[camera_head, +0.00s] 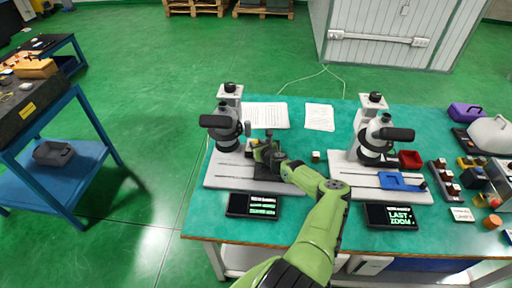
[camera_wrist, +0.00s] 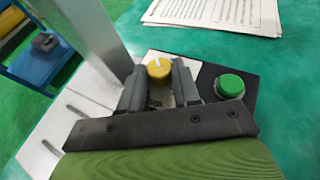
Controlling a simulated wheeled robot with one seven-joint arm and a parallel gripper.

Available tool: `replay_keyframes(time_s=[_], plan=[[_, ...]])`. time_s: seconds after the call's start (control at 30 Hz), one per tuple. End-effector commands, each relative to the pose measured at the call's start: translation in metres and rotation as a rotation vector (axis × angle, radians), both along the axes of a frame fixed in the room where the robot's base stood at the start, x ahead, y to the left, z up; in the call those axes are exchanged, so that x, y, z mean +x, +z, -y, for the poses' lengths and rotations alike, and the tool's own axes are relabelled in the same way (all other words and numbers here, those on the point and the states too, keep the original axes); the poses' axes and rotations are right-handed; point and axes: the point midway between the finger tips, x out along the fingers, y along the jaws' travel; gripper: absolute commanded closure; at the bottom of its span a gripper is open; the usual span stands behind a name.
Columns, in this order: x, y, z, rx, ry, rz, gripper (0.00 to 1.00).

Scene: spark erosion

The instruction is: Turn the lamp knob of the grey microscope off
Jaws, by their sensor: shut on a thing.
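The grey microscope (camera_head: 227,128) stands on its pale base plate at the left of the teal table. My gripper (camera_head: 264,146) is just right of its column. In the wrist view, a round yellow knob (camera_wrist: 159,67) with a pale pointer line on top stands between the fingertips of my gripper (camera_wrist: 158,84). The gripper is shut on this knob, one finger on each side. The knob's lower part is partly hidden by the fingers. A green button (camera_wrist: 230,86) sits on a dark panel right of the knob, close beside the right finger.
A second, whiter microscope (camera_head: 373,137) stands to the right, with a blue part (camera_head: 402,181) on its base. Dark display screens (camera_head: 253,205) lie in front of both. Paper sheets (camera_head: 265,115) lie behind my gripper. The microscope's metal column (camera_wrist: 85,40) rises close at left.

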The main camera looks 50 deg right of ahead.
Motion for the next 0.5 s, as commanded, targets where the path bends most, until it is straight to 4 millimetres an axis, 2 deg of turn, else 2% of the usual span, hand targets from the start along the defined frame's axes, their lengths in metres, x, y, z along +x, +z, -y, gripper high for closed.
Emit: replay_keyframes(time_s=[0.17,0.5], plan=[[-0.0013,-0.0072,0.0075,-0.008,0.160,0.003,0.99],[-0.0008,-0.0083,0.0125,-0.007,0.422,0.005,0.99]])
